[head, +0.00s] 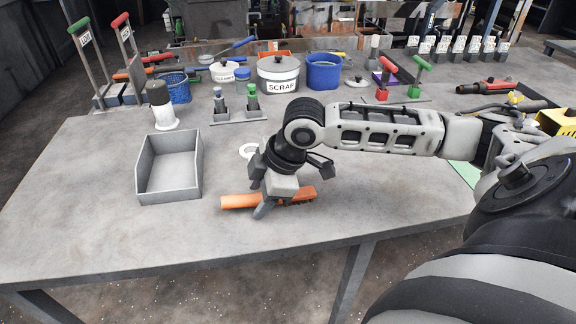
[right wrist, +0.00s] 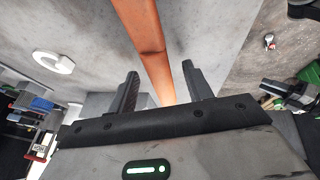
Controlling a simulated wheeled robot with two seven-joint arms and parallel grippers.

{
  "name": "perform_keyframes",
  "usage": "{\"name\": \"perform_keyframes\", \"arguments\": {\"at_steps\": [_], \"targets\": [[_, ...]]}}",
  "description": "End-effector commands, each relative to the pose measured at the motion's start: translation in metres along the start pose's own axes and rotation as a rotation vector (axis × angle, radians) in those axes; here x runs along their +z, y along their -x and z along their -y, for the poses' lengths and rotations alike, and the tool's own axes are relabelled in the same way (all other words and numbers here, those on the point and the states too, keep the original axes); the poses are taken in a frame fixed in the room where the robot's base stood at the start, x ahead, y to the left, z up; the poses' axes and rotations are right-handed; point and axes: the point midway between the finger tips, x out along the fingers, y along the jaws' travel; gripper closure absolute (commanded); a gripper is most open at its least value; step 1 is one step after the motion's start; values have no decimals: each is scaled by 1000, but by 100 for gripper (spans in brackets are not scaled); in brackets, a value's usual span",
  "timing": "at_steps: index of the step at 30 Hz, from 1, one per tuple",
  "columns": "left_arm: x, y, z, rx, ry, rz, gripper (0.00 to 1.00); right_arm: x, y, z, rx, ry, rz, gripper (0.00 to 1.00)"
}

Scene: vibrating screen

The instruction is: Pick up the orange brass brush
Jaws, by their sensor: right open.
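The orange brass brush (head: 238,201) lies on the grey table near its front edge, its long side running left to right in the head view. My right gripper (head: 264,201) is over the middle of the brush and hides part of it. In the right wrist view the orange brush (right wrist: 148,38) runs between the two open fingers of my right gripper (right wrist: 160,80), with a finger on each side. Whether the fingers touch it cannot be told. My left gripper is not in view.
A grey open bin (head: 170,193) stands left of the brush. A white ring (head: 247,151) lies behind my gripper. The table's front left is clear.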

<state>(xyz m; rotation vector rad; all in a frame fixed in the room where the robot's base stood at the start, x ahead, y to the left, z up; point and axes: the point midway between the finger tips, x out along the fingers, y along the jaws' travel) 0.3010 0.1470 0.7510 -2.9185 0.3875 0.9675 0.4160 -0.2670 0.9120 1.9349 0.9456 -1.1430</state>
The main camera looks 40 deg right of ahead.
Motion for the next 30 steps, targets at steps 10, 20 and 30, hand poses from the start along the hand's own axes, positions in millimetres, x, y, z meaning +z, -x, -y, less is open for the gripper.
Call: {"name": "perform_keyframes", "arguments": {"at_steps": [10,20,30], "targets": [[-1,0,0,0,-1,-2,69,0,-6,0,1,0,0,61],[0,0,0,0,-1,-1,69,0,-5,0,2,0,0,97],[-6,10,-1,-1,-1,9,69,-5,6,-2,1,0,-1,97]]}}
